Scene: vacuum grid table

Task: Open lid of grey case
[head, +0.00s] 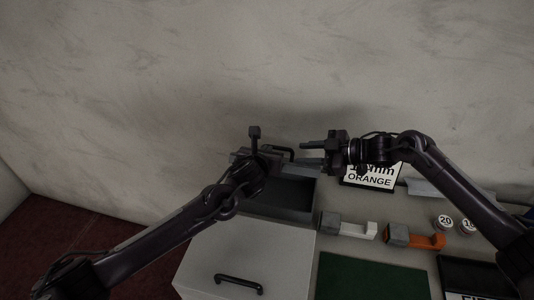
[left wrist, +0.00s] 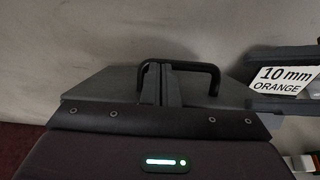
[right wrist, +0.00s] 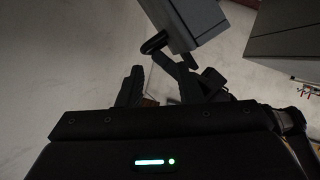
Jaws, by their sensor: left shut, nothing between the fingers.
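The grey case (head: 268,211) stands at the back of the table, left of centre, with a dark recessed space showing. Its grey lid (left wrist: 105,88) appears raised at the back. The lid carries a black arched handle (left wrist: 212,72). My left gripper (left wrist: 160,72) is shut and empty, with its fingertips at the handle; I cannot tell whether they touch it. In the head view its arm partly hides the lid. My right gripper (head: 312,150) is open and empty, right of the lid. The right wrist view shows its spread fingers (right wrist: 160,75) close to a grey part with a black handle.
A light grey box top (head: 215,255) with a black handle (head: 239,282) is in front. To the right are a "10 mm ORANGE" sign (head: 372,180), a white-and-grey block (head: 355,228), an orange-and-grey block (head: 425,240), round labelled pieces (head: 446,222) and a green mat (head: 370,278). A wall stands behind.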

